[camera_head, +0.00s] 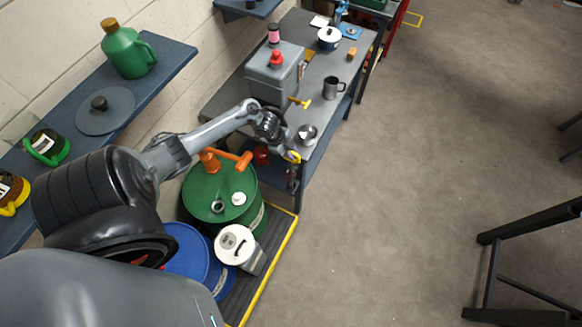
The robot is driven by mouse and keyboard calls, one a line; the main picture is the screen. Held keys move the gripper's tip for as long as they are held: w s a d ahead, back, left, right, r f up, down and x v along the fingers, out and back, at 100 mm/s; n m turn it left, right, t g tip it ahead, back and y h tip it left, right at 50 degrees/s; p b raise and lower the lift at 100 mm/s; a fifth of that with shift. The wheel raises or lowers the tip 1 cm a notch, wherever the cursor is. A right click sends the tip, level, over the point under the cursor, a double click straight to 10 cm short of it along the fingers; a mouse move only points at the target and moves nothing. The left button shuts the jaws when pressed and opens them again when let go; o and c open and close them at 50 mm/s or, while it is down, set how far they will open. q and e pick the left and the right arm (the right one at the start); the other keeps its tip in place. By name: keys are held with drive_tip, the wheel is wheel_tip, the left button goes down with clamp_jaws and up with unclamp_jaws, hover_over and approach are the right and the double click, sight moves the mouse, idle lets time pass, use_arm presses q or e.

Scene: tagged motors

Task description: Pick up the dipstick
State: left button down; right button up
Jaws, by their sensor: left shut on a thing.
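My left arm reaches from the lower left toward the workbench's near end. My left gripper (287,150) is shut beside the bench's near edge, above the green drum's right side. A small yellow ring (294,157) shows at its fingertips and looks like the dipstick's handle. The rest of the dipstick is hidden or too small to make out. My right gripper is not in view.
The grey bench (322,112) holds a grey tank (273,75), a dark mug (333,88) and a metal cup (306,134). A green drum (215,187) with an orange pump (209,160) stands below on a yellow-edged pallet.

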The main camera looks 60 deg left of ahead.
use_arm(q)
drive_tip(key=shift+r, duration=0.1)
idle(0.4)
wheel_tip(320, 180, up, 28)
idle(0.7)
idle(0.5)
